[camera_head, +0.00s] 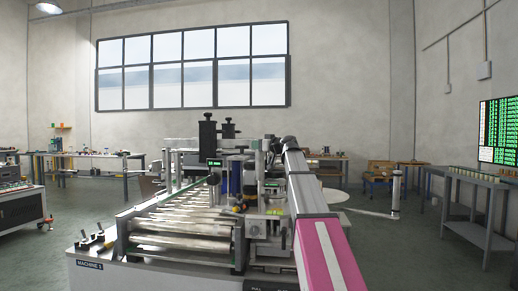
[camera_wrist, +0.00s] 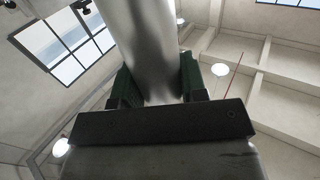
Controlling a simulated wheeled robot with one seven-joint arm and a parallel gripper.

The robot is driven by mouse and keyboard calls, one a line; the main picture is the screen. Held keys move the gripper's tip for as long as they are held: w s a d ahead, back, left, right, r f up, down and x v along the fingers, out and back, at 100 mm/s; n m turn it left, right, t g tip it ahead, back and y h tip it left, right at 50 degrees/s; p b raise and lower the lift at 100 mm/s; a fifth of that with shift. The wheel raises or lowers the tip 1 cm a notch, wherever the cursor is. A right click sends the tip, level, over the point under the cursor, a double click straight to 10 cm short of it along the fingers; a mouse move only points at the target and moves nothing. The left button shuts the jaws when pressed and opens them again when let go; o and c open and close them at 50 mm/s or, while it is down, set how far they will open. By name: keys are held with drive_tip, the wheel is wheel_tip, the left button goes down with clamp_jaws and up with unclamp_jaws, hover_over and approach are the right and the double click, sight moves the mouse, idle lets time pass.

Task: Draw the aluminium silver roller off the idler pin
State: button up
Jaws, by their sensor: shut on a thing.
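The silver roller (camera_wrist: 149,45) fills the upper middle of the wrist view as a smooth, shiny metal cylinder. My gripper (camera_wrist: 158,80) is shut on it, with a dark green finger pressed on each side near its lower visible end. The roller's far end runs out of the top of the picture. I cannot make out the idler pin in the wrist view, so I cannot tell whether the roller is still around it. In the head view my gripper cannot be picked out.
In the head view the labelling machine (camera_head: 150,275) stands in front, with several metal conveyor rollers (camera_head: 180,222) on top. An upright pale cylinder (camera_head: 396,190) stands on a thin bar at its right. A grey table (camera_head: 480,230) stands further right, with open floor between.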

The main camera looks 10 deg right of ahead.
drive_tip(key=shift+r, duration=1.95)
